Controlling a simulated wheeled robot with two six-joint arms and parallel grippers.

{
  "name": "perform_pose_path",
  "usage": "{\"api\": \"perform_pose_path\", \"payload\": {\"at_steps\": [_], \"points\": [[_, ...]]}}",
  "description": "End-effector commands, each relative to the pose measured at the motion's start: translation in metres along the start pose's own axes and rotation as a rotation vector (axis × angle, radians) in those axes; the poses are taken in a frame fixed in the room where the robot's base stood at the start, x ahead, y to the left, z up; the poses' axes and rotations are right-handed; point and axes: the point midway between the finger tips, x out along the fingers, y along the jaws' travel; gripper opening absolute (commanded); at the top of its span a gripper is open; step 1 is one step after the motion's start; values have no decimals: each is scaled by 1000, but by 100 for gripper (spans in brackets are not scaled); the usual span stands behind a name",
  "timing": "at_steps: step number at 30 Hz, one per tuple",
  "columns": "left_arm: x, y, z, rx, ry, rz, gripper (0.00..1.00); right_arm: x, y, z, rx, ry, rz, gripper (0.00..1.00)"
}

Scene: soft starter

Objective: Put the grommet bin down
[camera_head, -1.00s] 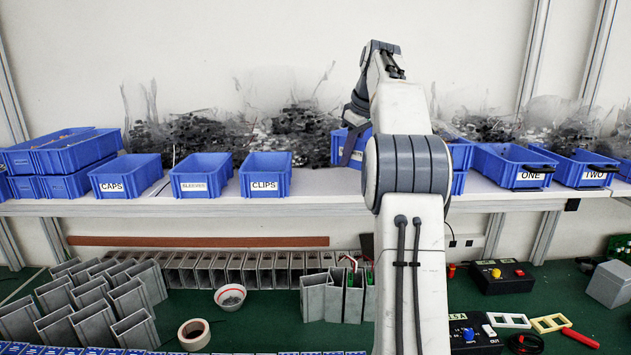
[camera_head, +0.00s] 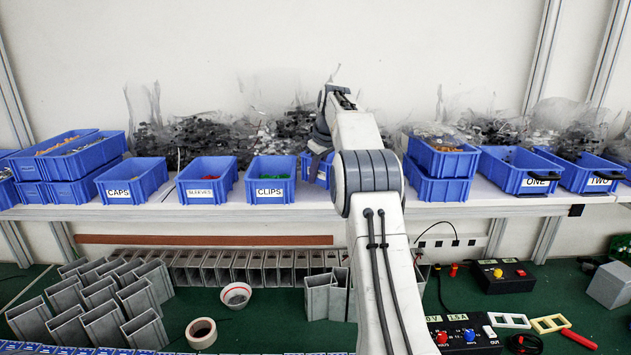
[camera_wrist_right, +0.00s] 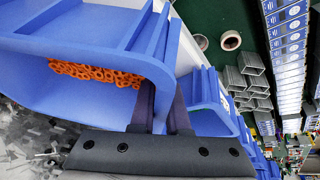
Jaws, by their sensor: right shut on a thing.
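The grommet bin (camera_head: 308,170) is a blue bin in the head view, right of the CLIPS bin and partly hidden behind my right arm. In the right wrist view the bin (camera_wrist_right: 165,68) is large and close, with orange rings (camera_wrist_right: 95,73) inside. My right gripper (camera_head: 318,150) is shut on the bin's wall; its dark fingers (camera_wrist_right: 163,105) also show in the wrist view. The bin is at the shelf (camera_head: 240,212); whether its base touches the shelf is hidden. My left gripper is not in view.
The CLIPS bin (camera_head: 270,181) stands close on the left, with the SLEEVES bin (camera_head: 206,182) and CAPS bin (camera_head: 133,181) beyond. Stacked blue bins (camera_head: 440,170) stand right of my arm. Bin ONE (camera_head: 515,172) and bin TWO (camera_head: 582,174) are farther right.

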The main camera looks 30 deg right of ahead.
Motion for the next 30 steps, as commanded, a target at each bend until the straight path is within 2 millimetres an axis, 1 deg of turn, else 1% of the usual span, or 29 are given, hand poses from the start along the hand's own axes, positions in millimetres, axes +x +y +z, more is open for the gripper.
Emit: {"api": "perform_pose_path", "payload": {"at_steps": [1, 4, 8, 13, 26, 27, 28, 29, 30], "points": [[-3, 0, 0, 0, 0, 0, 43, 1, 1, -2, 0, 1, 2, 0], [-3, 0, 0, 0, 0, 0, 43, 7, 0, -1, 1, 1, 2, 0], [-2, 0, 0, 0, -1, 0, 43, 21, -2, 6, 3, -1, 1, 0], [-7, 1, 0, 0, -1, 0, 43, 36, -4, 12, 3, 1, 2, 0], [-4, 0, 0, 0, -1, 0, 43, 43, -5, 15, 2, 2, 3, 0], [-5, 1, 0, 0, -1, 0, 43, 43, -5, 15, 3, 1, 2, 25], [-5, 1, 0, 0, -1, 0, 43, 43, -5, 15, 3, 1, 2, 36], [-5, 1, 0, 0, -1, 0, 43, 43, -5, 15, 3, 1, 2, 43], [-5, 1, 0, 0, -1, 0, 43, 43, -5, 16, 3, 0, 2, 43]]}}
